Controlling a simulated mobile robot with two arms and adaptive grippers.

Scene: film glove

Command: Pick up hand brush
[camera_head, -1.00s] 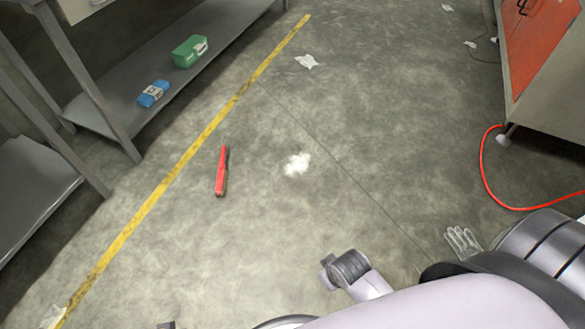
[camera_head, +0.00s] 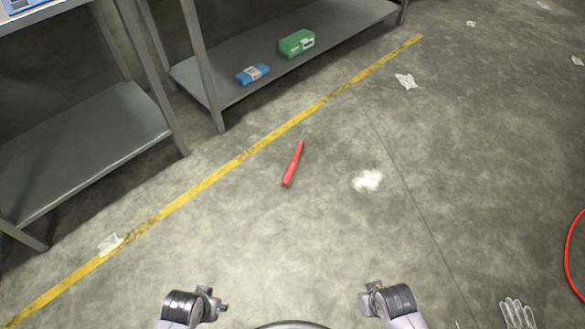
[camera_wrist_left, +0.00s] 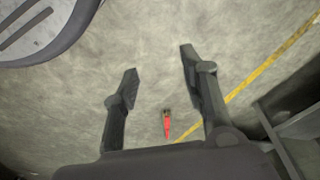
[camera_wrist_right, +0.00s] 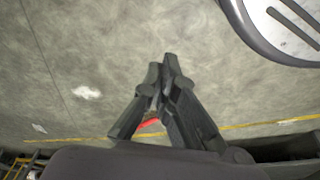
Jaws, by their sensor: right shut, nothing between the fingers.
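The hand brush (camera_head: 292,164) is a long red thing lying on the concrete floor ahead of me, short of the yellow line. It also shows beyond the left fingers in the left wrist view (camera_wrist_left: 167,125), and partly hidden behind the right fingers in the right wrist view (camera_wrist_right: 151,123). My left gripper (camera_head: 216,302) is at the bottom of the head view; its fingers are spread and empty in the left wrist view (camera_wrist_left: 158,60). My right gripper (camera_head: 371,297) is shut and empty, its fingertips together in the right wrist view (camera_wrist_right: 162,72). Both are apart from the brush.
A white powdery pile (camera_head: 367,180) lies right of the brush. A grey shelf (camera_head: 350,28) beyond the yellow line (camera_head: 227,167) holds a green box (camera_head: 297,43) and a blue pack (camera_head: 252,74). A glove (camera_head: 517,313) and red hose (camera_head: 568,255) are at right.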

